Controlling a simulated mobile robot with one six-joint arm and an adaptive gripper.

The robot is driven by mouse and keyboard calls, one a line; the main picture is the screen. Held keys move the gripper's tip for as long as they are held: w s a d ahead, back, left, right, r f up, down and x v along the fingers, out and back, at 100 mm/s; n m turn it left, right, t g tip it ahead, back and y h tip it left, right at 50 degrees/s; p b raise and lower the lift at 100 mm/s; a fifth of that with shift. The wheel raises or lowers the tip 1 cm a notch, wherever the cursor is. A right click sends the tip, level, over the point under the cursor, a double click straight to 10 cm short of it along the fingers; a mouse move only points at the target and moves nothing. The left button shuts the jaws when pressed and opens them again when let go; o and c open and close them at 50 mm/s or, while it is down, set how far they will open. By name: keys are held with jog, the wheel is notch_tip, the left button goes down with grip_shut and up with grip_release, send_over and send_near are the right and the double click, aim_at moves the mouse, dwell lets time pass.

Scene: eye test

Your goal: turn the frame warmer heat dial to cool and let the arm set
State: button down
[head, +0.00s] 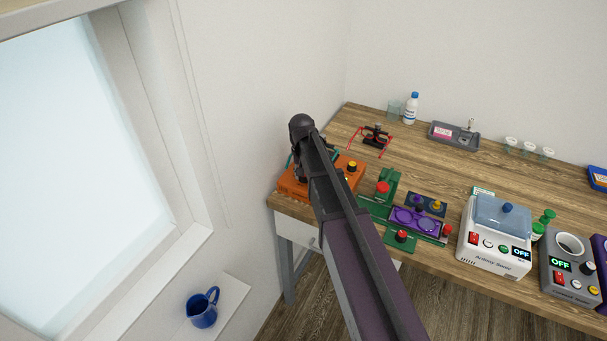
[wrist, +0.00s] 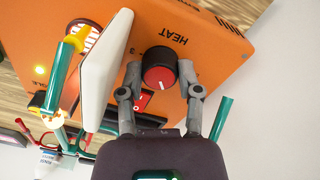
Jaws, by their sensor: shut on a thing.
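The frame warmer (head: 293,187) is an orange box at the left end of the bench; it fills much of the wrist view (wrist: 225,50). Its heat dial (wrist: 159,74), black with a red face and a white pointer line, sits below the word HEAT. My gripper (wrist: 161,82) is shut on the dial, one finger on each side. The pointer's setting cannot be read. A teal rod (wrist: 222,118) shows right of my gripper. In the head view my arm hides the dial.
A red switch (wrist: 143,102) is close to my left finger, and a yellow light (wrist: 40,70) glows on the warmer. Red glasses (head: 374,138) lie behind.

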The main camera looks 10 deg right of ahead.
jog(key=n, duration=0.5)
jog(key=shift+s+n, duration=0.1)
jog(key=shift+n, duration=0.2)
jog(key=n, duration=0.5)
jog(key=shift+n, duration=0.3)
jog(key=shift+c, duration=1.4)
grip_release()
jog(key=shift+m, duration=0.5)
